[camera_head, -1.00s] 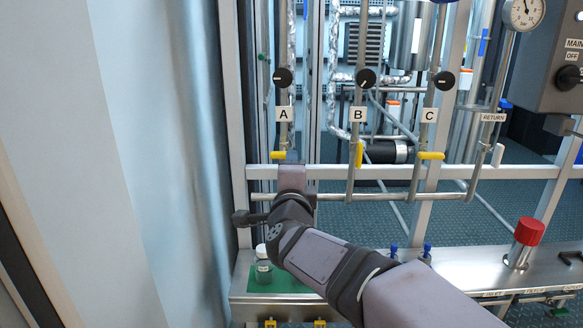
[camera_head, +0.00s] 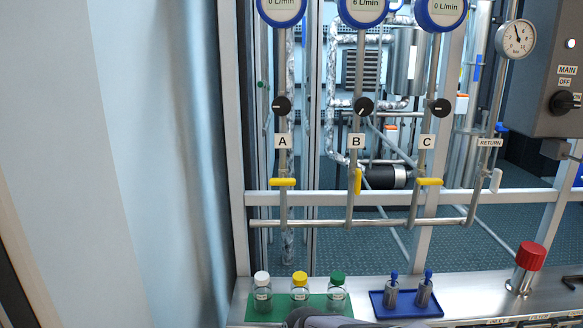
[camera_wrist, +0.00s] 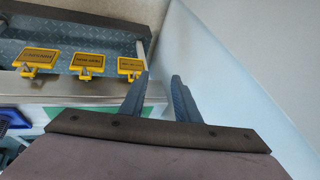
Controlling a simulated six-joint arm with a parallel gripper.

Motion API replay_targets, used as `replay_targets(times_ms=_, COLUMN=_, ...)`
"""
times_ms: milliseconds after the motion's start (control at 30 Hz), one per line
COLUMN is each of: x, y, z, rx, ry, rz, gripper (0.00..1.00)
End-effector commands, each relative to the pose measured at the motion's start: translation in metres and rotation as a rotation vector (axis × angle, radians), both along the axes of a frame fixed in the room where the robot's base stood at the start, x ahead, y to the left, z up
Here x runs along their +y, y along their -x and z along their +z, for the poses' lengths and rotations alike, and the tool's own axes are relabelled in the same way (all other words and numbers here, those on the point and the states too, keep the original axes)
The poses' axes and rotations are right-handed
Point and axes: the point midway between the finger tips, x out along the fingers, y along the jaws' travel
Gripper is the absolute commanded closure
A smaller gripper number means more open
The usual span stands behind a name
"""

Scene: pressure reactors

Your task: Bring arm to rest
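My gripper (camera_wrist: 160,77) shows in the wrist view with its two blue-grey fingers apart and nothing between them. It hangs beside a pale wall, near a metal ledge with several yellow tags (camera_wrist: 88,62). In the head view only a dark piece of my arm shows at the bottom edge; the gripper is out of that view. The yellow handles of line A (camera_head: 283,182) and line C (camera_head: 429,181) lie crosswise. The yellow handle of line B (camera_head: 358,181) stands upright along its pipe. The B flow meter (camera_head: 364,8) appears to read 6 L/min.
White-, yellow- and green-capped bottles (camera_head: 300,287) stand on a green mat (camera_head: 262,311). A blue tray (camera_head: 405,309) holds two small blue-topped vessels. A red-capped cylinder (camera_head: 528,265) stands to the right. The pale wall (camera_wrist: 245,80) is close on the gripper's right.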

Motion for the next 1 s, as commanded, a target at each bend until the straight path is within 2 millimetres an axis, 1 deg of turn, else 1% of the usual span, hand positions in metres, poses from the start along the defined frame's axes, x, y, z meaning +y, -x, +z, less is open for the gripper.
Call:
replay_targets(times_ms=33, x=-0.019, y=0.022, z=-0.017, rx=0.059, ry=0.065, rz=0.043, gripper=0.71)
replay_targets(times_ms=67, x=-0.031, y=0.035, z=-0.026, rx=0.095, ry=0.104, rz=0.072, gripper=0.71)
replay_targets(times_ms=100, x=-0.047, y=0.051, z=-0.036, rx=0.14, ry=0.151, rz=0.1, gripper=0.71)
replay_targets(times_ms=167, x=-0.071, y=0.073, z=-0.048, rx=0.204, ry=0.212, rz=0.128, gripper=0.71)
replay_targets(times_ms=200, x=-0.087, y=0.087, z=-0.055, rx=0.243, ry=0.248, rz=0.139, gripper=0.71)
replay_targets(times_ms=300, x=-0.123, y=0.115, z=-0.068, rx=0.32, ry=0.317, rz=0.14, gripper=0.71)
replay_targets(times_ms=400, x=-0.157, y=0.135, z=-0.077, rx=0.363, ry=0.353, rz=0.098, gripper=0.71)
replay_targets(times_ms=500, x=-0.176, y=0.143, z=-0.078, rx=0.383, ry=0.34, rz=0.025, gripper=0.71)
replay_targets(times_ms=733, x=-0.209, y=0.135, z=-0.072, rx=0.378, ry=0.305, rz=-0.137, gripper=0.71)
replay_targets(times_ms=800, x=-0.207, y=0.135, z=-0.053, rx=0.377, ry=0.306, rz=-0.129, gripper=0.71)
replay_targets(times_ms=1000, x=-0.207, y=0.135, z=-0.021, rx=0.376, ry=0.306, rz=-0.127, gripper=0.71)
